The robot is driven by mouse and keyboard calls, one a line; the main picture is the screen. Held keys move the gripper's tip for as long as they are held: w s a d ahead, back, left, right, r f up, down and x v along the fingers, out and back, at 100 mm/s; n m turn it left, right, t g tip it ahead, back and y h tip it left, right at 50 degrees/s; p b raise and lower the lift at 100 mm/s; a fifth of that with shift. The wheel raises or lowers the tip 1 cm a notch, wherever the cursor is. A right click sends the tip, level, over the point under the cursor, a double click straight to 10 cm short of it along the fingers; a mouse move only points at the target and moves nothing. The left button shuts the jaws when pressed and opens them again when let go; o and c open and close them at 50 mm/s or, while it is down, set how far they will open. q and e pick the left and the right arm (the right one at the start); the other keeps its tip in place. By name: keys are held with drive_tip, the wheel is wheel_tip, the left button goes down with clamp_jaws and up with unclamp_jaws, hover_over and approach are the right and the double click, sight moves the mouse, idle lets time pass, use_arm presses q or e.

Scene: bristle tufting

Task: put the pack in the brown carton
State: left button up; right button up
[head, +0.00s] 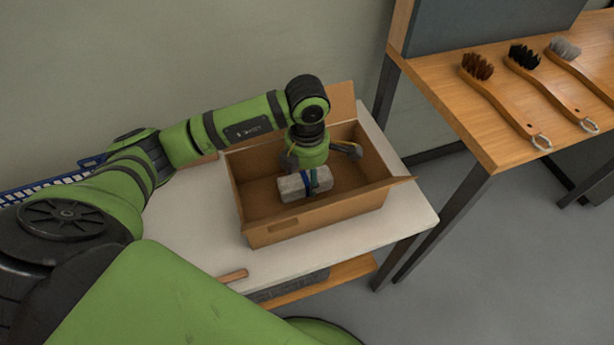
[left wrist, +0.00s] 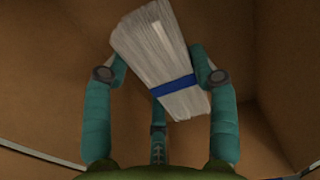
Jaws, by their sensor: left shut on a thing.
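The pack (head: 293,188) is a grey-white block of bristle with a blue band. The brown carton (head: 320,211) stands open on a white-topped table, its flaps spread. My left gripper (head: 313,182) points down into the carton and is shut on the pack. I cannot tell whether the pack touches the carton floor. My right gripper is not in view.
The white table (head: 190,235) has free room left of the carton, with a wooden handle (head: 233,275) near its front edge. A blue basket (head: 50,185) is at the far left. A wooden bench (head: 470,110) with several brushes stands at the right.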

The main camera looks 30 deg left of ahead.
use_arm(q)
drive_tip(key=shift+f, duration=0.6)
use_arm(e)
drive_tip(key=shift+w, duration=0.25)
use_arm(q)
drive_tip(key=shift+f, duration=0.2)
drive_tip(key=o, duration=1.2)
drive_tip(key=shift+r, duration=0.1)
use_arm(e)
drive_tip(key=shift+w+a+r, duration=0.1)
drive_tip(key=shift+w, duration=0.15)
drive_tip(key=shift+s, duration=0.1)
